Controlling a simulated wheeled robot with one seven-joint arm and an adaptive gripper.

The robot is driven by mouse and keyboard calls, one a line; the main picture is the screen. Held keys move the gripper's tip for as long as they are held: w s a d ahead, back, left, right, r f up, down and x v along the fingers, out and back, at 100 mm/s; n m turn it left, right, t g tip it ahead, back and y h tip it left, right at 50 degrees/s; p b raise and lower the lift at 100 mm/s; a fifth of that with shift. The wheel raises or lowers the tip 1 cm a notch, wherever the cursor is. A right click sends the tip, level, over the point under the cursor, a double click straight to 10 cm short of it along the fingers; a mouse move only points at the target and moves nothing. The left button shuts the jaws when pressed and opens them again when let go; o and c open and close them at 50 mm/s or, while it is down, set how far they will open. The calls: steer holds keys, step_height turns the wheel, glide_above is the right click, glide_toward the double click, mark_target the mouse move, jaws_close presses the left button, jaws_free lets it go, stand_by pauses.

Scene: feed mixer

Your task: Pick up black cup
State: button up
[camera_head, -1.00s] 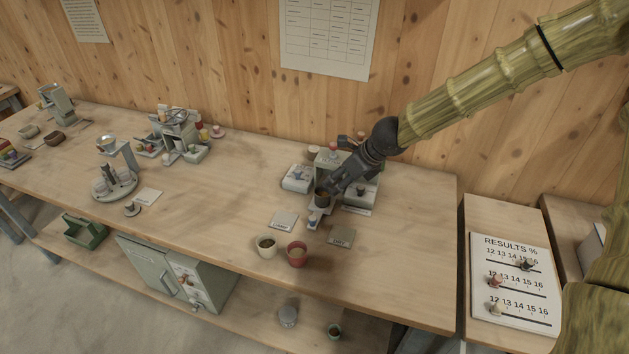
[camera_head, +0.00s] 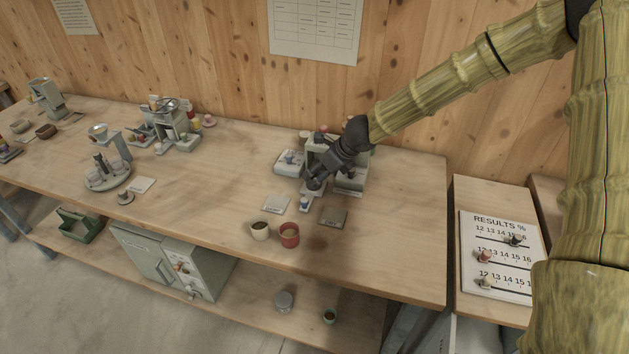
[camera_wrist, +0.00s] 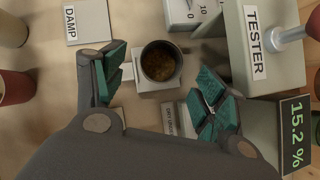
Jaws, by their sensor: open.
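The black cup (camera_wrist: 161,64) holds brown grain and stands upright on a small pale plate (camera_wrist: 146,82) of the tester (camera_wrist: 262,45) in the wrist view. My gripper (camera_wrist: 160,98) is open, its two teal-padded fingers apart, with the cup just beyond and between the fingertips. I see no contact with the cup. In the head view my gripper (camera_head: 314,184) points down at the tester's front and hides the cup there. The tester's display reads 15.2 %.
A cream cup (camera_head: 260,231) and a red cup (camera_head: 289,235) stand at the table front. The DAMP card (camera_wrist: 86,22) and a second card (camera_head: 333,216) lie near the tester. A results board (camera_head: 497,255) is at right. The table's right front is clear.

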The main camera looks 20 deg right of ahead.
mark_target(316, 175)
steer(key=shift+w+a+f, duration=0.1)
steer(key=shift+a+f, duration=0.1)
steer(key=shift+f, duration=0.15)
steer(key=x, duration=0.2)
steer(key=shift+w+f, duration=0.25)
steer(key=shift+w, duration=0.2)
steer(key=shift+s+r, duration=0.1)
steer(key=shift+s, duration=0.1)
steer(key=shift+w+a, duration=0.1)
steer(key=c, duration=1.1)
